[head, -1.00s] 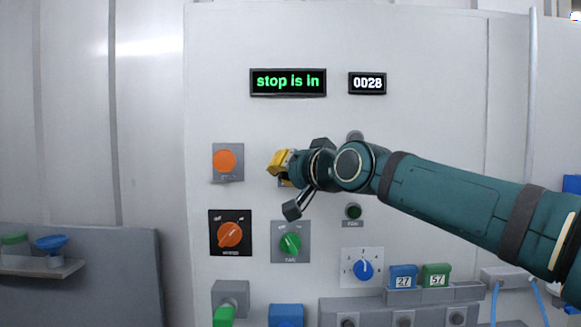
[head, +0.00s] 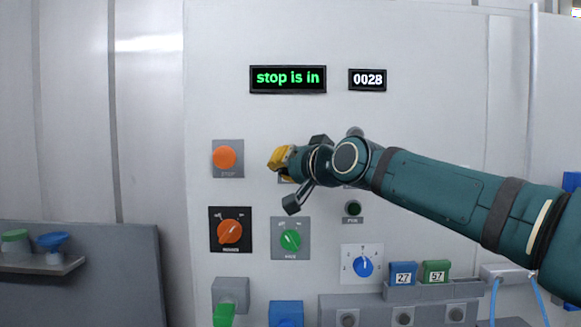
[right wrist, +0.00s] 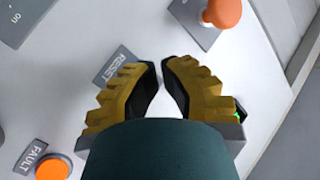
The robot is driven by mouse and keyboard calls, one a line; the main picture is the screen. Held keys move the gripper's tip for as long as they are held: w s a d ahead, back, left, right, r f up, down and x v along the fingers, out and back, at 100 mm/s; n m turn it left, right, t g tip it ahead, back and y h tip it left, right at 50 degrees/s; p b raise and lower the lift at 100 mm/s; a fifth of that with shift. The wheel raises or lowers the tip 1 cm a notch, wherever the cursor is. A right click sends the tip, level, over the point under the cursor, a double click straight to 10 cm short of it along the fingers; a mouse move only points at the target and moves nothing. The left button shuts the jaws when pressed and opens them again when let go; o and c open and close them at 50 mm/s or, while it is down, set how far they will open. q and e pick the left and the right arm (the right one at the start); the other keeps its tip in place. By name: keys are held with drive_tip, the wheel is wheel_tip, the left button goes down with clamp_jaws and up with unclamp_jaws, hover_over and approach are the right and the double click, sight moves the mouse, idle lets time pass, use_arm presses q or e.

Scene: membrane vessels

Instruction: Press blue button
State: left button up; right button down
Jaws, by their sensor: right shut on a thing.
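My right gripper (head: 274,165) is in front of the panel, right of the orange STOP button (head: 225,158). Its yellow fingers are close together in the right wrist view (right wrist: 161,65), beside a grey RESET plate (right wrist: 117,68). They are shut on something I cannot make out. The gripper covers most of a small plate (head: 287,181) in the head view. No blue push button shows in either view; one may be hidden behind the gripper. My left gripper is not in view.
Below are an orange rotary knob (head: 230,231), a green knob (head: 290,240) and a blue dial knob (head: 363,266). A display (head: 288,79) above reads "stop is in"; a counter (head: 367,80) sits beside it. An orange FAULT lamp (right wrist: 52,170) shows in the wrist view.

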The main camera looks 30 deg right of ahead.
drive_tip(key=shift+w+d, duration=0.1)
idle(0.7)
drive_tip(key=shift+w+d, duration=0.15)
drive_tip(key=shift+w, duration=0.1)
drive_tip(key=shift+w+d+b, duration=0.2)
drive_tip(key=shift+w+b, duration=0.15)
drive_tip(key=shift+b, duration=0.1)
idle(0.8)
drive_tip(key=shift+s, duration=0.15)
drive_tip(key=shift+s+a, duration=0.4)
drive_tip(key=shift+s, duration=0.2)
drive_tip(key=shift+s+a+p, duration=0.1)
drive_tip(key=shift+s+a, duration=0.35)
drive_tip(key=shift+s, duration=0.25)
drive_tip(key=shift+s+a+p, duration=0.1)
drive_tip(key=shift+s+a, duration=0.35)
drive_tip(key=shift+s, duration=0.25)
drive_tip(key=shift+s+a+p, duration=0.1)
drive_tip(key=shift+s+a, duration=0.35)
drive_tip(key=shift+s, duration=0.25)
